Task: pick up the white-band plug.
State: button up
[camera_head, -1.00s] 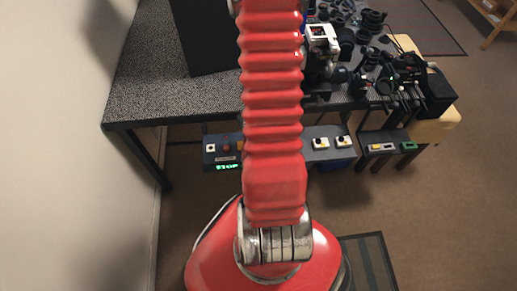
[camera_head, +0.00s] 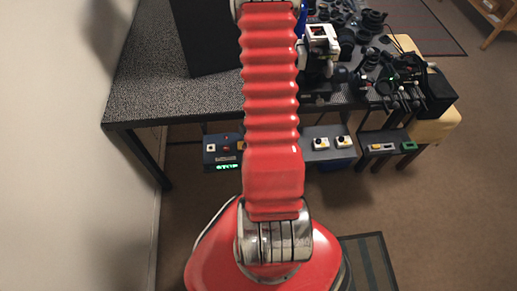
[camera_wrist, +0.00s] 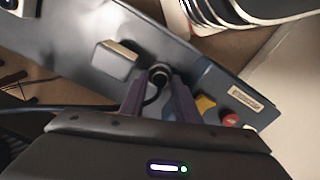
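In the wrist view my gripper (camera_wrist: 158,82) has its two dark purple fingers apart, with a gap between them. A round dark piece with a pale ring (camera_wrist: 160,72) lies at the fingertips, in line with the gap. I cannot tell for sure whether it is the white-band plug. A thin black cable (camera_wrist: 151,97) curves between the fingers. No grip on anything shows. In the head view I cannot pick out the gripper or the plug; my red arm covers part of the table (camera_head: 165,97).
In the wrist view a grey-blue panel carries a pale metal block (camera_wrist: 114,60), a yellow part (camera_wrist: 205,104), a red button (camera_wrist: 230,118) and a label (camera_wrist: 246,98). In the head view dark lens parts (camera_head: 372,20) crowd the table's right side.

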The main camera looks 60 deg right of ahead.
dwell(0.5)
grip_shut()
